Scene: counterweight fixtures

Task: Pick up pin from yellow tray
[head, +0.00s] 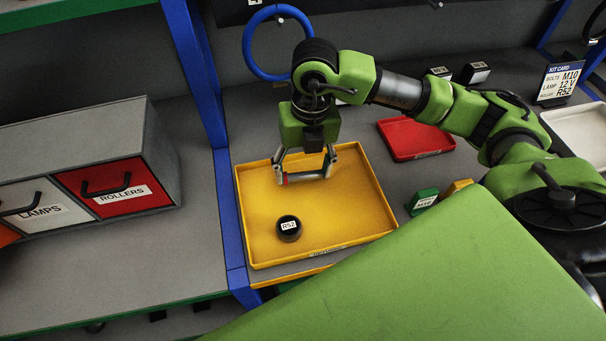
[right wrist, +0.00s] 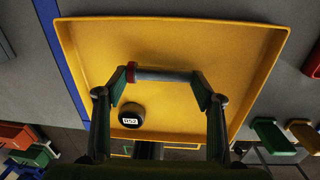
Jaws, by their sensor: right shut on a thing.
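The yellow tray (head: 345,225) lies on the grey bench. My right gripper (head: 306,177) reaches down over the tray's back half, its fingers spread wide and closed on the two ends of a grey pin (head: 308,176). The pin has a red end at the left finger. In the right wrist view the pin (right wrist: 165,75) spans the gap between the fingertips (right wrist: 163,76), with the tray's floor (right wrist: 200,45) behind it. I cannot tell whether the pin touches the tray floor. My left gripper is in neither view.
A black R52 roller (head: 288,229) stands in the tray's front left. A blue post (head: 205,90) and a drawer cabinet (head: 110,140) are left. A red tray (head: 415,138), green block (head: 423,202) and kit card (head: 558,84) are right. A blue ring (head: 248,45) hangs behind my arm.

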